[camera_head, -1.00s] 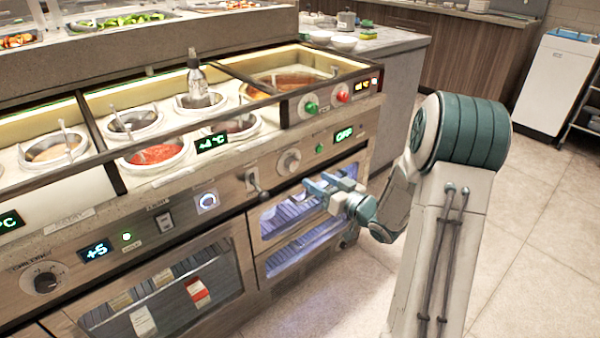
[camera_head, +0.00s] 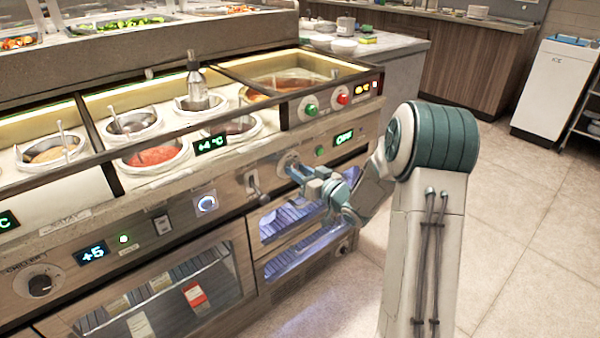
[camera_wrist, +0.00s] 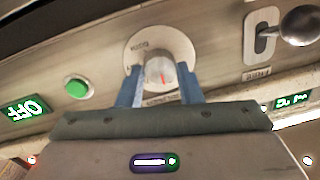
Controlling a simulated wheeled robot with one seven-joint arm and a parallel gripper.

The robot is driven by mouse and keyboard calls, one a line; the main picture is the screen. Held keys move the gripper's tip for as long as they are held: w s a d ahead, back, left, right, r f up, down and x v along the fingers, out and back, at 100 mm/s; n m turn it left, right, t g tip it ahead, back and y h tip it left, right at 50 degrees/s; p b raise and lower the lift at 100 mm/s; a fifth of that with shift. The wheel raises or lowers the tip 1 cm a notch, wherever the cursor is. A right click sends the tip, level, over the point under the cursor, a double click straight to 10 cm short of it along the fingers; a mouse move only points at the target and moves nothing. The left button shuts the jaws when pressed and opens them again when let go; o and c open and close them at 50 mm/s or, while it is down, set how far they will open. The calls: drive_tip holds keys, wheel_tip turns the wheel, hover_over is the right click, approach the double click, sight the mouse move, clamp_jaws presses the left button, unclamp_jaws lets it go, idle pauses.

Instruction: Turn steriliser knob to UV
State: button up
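The steriliser knob (camera_head: 287,161) is a round silver dial on the steel front panel, above the lit blue-violet cabinet. In the wrist view the knob (camera_wrist: 160,72) shows a red pointer line on a pale round plate, seen upside down. My gripper (camera_head: 296,172) is at the knob. Its two blue fingers (camera_wrist: 160,84) stand on either side of the knob with small gaps showing, so it looks open around it. The green display (camera_head: 344,137) beside the knob reads OFF. The plate's lettering is too small to read, and its lower part is hidden by my gripper.
A green button (camera_wrist: 76,88) sits between knob and display. A lever switch (camera_head: 255,186) is on the knob's other side, close to my gripper. The counter edge with sauce wells (camera_head: 155,155) overhangs above. Floor to the right is free.

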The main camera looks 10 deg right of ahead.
drive_tip(key=shift+m+p, duration=0.4)
drive_tip(key=shift+p, duration=0.1)
drive_tip(key=m+p, duration=0.3)
drive_tip(key=shift+r+m+p, duration=0.15)
drive_tip(key=shift+m+p, duration=0.15)
drive_tip(key=shift+m, duration=0.1)
drive_tip(key=m+p, duration=0.3)
drive_tip(key=m, duration=0.2)
drive_tip(key=shift+f+t+p, duration=0.2)
drive_tip(key=shift+t+p, duration=0.1)
drive_tip(key=shift+p, duration=0.05)
drive_tip(key=shift+m, duration=0.3)
drive_tip(key=o, duration=1)
drive_tip(key=shift+c, duration=0.2)
drive_tip(key=p+v, duration=0.1)
drive_tip(key=v, duration=1.3)
